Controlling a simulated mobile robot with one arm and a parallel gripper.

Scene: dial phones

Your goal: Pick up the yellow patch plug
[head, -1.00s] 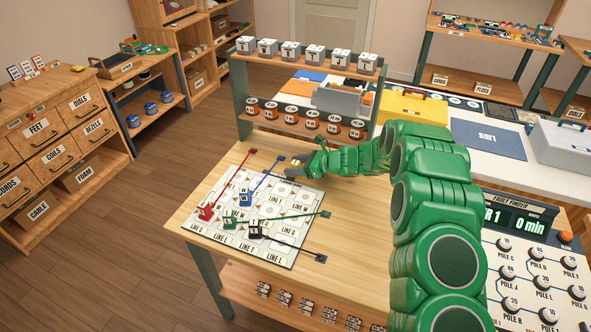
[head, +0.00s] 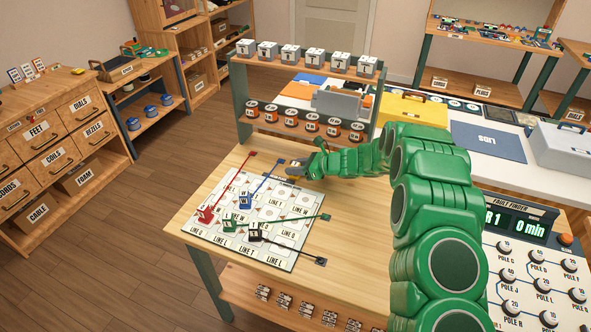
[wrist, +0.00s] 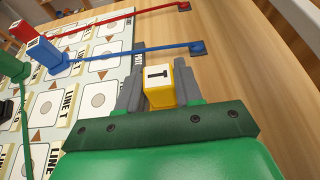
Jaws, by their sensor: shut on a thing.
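The yellow patch plug (wrist: 159,88) is a small yellow block with a white top marked with a dark letter. In the wrist view it sits between the two grey fingers of my gripper (wrist: 158,92), which is shut on it. In the head view my gripper (head: 295,169) is low at the back edge of the line board (head: 262,261); the yellow plug is hard to make out there. I cannot tell whether the plug touches the table.
Red (head: 206,213), blue (head: 245,200), green (head: 229,224) and black (head: 255,232) plugs stand on the board, with cords running to small dark pads. A shelf rack (head: 308,100) stands behind the table. Bare wood (head: 350,215) lies right of the board.

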